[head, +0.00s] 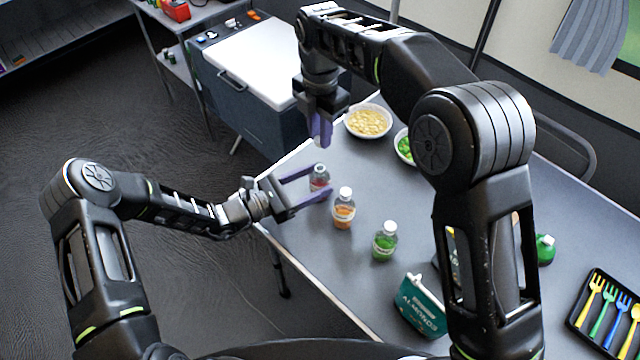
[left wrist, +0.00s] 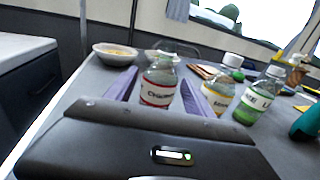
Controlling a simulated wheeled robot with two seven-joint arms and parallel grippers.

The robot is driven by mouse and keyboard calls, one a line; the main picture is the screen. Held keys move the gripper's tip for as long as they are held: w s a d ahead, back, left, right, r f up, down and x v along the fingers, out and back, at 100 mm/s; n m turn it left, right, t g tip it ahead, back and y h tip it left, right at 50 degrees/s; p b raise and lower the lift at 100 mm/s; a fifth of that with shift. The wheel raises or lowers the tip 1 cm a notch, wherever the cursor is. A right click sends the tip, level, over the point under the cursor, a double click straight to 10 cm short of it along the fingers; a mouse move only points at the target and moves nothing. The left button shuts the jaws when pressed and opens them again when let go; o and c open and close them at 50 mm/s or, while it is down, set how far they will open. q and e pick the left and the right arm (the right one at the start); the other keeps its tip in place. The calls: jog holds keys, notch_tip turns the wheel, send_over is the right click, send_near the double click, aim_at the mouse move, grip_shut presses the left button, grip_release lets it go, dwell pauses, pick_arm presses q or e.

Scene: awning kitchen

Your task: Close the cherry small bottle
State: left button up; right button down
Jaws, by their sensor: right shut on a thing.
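The cherry small bottle (head: 319,178) stands upright near the table's left edge. It is clear with red contents and a white label; its neck shows no white cap in the left wrist view (left wrist: 158,85). My left gripper (head: 318,184) is open, low over the table, with one purple finger on each side of the bottle; gaps show beside it in the left wrist view. My right gripper (head: 320,138) is above and behind the bottle, pointing down, fingers together. It holds something small at the tips, apparently the cap, mostly hidden by the fingers.
An orange bottle (head: 344,210) and a green bottle (head: 385,242), both white-capped, stand close to the right. An almonds bag (head: 420,306) is at the front. A bowl of pale food (head: 368,121) and a green-filled bowl (head: 403,146) are behind. A cutlery tray (head: 584,342) lies far right.

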pick_arm(q)
grip_shut()
dwell(0.5)
